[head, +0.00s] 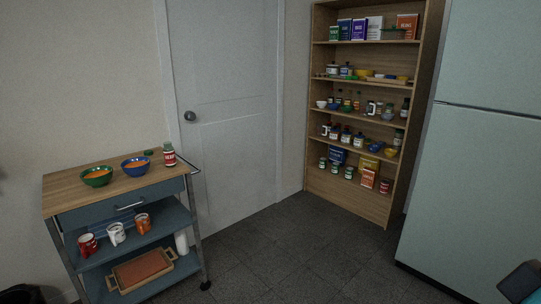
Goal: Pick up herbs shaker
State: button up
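I cannot pick out the herbs shaker for sure, as the labels are too small to read. A small jar with a red label and pale top (169,155) stands upright at the right end of the cart's wooden top. Several small labelled jars and shakers (346,136) stand in a row on a lower shelf of the tall wooden bookcase. More small jars (349,172) stand on the shelf below. My gripper is not clearly in view. A dark shape at the bottom right corner may be part of my arm.
The blue cart (85,214) at the left holds a green bowl (96,177), a blue bowl (135,163), mugs and a tray. A closed white door (232,110) is behind. The fridge (480,160) is right of the bookcase (345,205). Dark floor (300,255) between is clear.

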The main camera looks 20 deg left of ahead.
aim_at(169, 153)
jog(key=z, duration=0.1)
jog(key=i, duration=1.85)
jog(key=u, duration=0.85)
jog(key=i, duration=1.15)
jog(key=u, duration=0.95)
jog(key=i, duration=0.55)
jog(key=u, duration=0.3)
